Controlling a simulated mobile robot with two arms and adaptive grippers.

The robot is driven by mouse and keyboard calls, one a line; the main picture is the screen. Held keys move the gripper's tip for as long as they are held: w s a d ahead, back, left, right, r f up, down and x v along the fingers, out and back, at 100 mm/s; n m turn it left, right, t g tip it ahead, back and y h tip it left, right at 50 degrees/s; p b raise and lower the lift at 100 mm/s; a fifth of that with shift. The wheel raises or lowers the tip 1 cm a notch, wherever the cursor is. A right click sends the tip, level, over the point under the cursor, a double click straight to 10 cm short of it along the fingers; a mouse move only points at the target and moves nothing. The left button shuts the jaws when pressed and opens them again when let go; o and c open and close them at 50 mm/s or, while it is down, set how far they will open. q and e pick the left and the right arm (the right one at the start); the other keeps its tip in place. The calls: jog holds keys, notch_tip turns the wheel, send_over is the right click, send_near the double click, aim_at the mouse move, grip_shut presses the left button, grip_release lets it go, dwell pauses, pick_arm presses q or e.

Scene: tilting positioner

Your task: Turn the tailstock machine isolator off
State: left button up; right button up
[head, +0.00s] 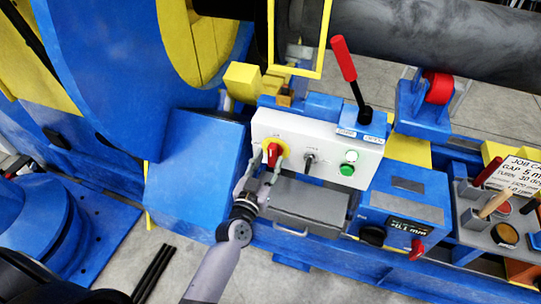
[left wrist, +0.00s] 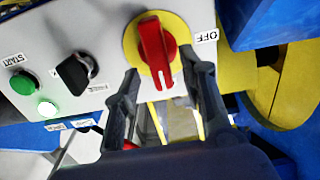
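The isolator is a red rotary handle (left wrist: 153,42) on a round yellow plate (left wrist: 133,42), set in a white control panel. An OFF label (left wrist: 207,37) sits right of the plate in the left wrist view; the handle runs roughly up and down there, not toward that label. In the head view the red handle (head: 273,150) is at the panel's left end. My left gripper (head: 272,160) is at the isolator; in the left wrist view its fingers (left wrist: 160,65) stand apart, one either side of the handle's lower end, with visible gaps. My right gripper is not in view.
Right of the isolator on the panel (head: 328,137) are a black selector switch (head: 308,160) and green buttons (head: 347,169). A red-handled lever (head: 343,58) rises behind. A grey drawer box (head: 310,203) is below. A tool tray with a job card (head: 515,172) is at far right.

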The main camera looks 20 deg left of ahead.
pick_arm(q)
jog(key=shift+w, duration=1.15)
jog(key=shift+c, duration=0.5)
grip_shut()
